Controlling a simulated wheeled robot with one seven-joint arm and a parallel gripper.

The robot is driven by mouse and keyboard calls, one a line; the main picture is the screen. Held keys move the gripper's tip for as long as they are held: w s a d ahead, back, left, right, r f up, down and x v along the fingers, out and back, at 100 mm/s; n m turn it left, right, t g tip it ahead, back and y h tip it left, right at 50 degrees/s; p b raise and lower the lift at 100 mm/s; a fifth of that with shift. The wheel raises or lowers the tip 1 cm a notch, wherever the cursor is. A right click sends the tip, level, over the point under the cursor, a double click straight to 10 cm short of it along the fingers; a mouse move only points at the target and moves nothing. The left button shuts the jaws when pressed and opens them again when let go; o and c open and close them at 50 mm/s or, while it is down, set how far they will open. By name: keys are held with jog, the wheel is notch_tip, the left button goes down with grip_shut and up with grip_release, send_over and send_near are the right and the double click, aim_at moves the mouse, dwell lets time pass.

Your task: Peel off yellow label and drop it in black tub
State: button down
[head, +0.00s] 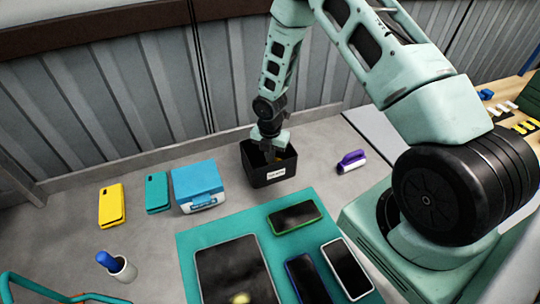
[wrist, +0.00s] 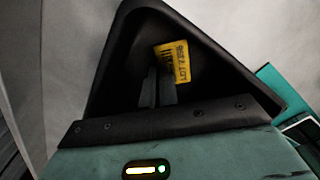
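The black tub (head: 272,178) stands on the grey surface in the head view, with a white tag on its front. My gripper (head: 270,146) reaches down into its mouth from above. In the wrist view the tub's dark inside wall (wrist: 121,75) surrounds my gripper's fingers (wrist: 159,78), which are close together. The yellow label (wrist: 173,60), with black print and a barcode, is at the fingertips, inside the tub's outline. It appears pinched at one edge. In the head view only a small yellow patch of it shows below the fingers.
A blue box (head: 197,185), a teal case (head: 157,193) and a yellow case (head: 112,206) stand left of the tub. A purple and white roller (head: 351,162) lies right. A teal mat (head: 188,245) with several phone-like devices lies in front. A cup (head: 123,270) is front left.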

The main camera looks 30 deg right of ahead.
jog(key=shift+f, duration=0.3)
dwell(0.5)
jog(key=c, duration=1.6)
grip_release()
jog(key=shift+r, duration=0.1)
notch_tip(320, 180, up, 25)
jog(key=p, duration=0.4)
jog(key=shift+r+p, duration=0.15)
jog(key=shift+p, duration=0.2)
jog(key=shift+a, duration=0.1)
